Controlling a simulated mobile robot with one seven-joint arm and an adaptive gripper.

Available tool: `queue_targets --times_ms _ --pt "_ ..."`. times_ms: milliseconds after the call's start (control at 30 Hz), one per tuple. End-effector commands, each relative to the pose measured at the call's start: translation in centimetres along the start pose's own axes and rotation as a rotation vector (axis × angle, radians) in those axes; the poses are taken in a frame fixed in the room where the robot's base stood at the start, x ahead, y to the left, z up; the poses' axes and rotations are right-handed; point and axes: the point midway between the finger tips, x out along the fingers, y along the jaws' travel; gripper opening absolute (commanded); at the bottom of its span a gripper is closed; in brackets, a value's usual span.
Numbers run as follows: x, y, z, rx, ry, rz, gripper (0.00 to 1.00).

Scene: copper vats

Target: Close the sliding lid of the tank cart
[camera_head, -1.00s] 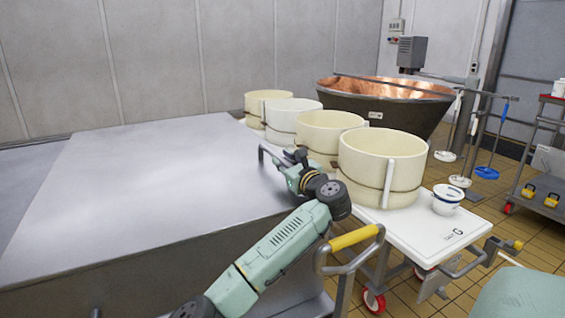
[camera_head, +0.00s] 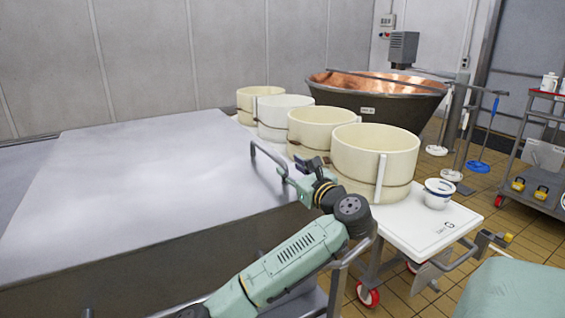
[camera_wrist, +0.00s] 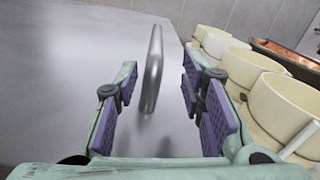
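The tank cart's lid (camera_head: 140,175) is a broad, flat steel sheet filling the left of the head view. A bar handle (camera_head: 268,160) stands up near its right edge. The handle also shows in the wrist view (camera_wrist: 154,70), upright and ahead, between the lines of my fingers. My gripper (camera_head: 291,174) is just right of the handle in the head view. In the wrist view my gripper (camera_wrist: 160,78) is open, its purple pads apart and nothing held. I see no contact with the handle. How far the lid is slid cannot be told.
Several cream tubs (camera_head: 375,153) stand in a row right of the lid, close to my gripper. A white bowl (camera_head: 438,194) sits on the white-topped cart (camera_head: 425,225). A copper vat (camera_head: 378,98) stands behind.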

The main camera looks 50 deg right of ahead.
Motion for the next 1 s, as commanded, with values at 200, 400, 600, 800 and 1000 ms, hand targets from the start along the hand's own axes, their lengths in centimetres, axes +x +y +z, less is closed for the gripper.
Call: queue_targets --times_ms 200,400,600,800,1000 --pt "-2.8 -0.1 0.0 -0.001 -0.001 -0.003 0.36" --pt "-3.3 -0.1 0.0 0.0 -0.001 -0.001 0.36" --pt "-3.3 -0.1 0.0 0.0 -0.001 -0.001 0.36" --pt "-3.2 0.0 0.0 0.0 -0.001 0.0 0.36" --pt "-2.3 1.0 1.0 -0.058 -0.001 -0.002 0.36"
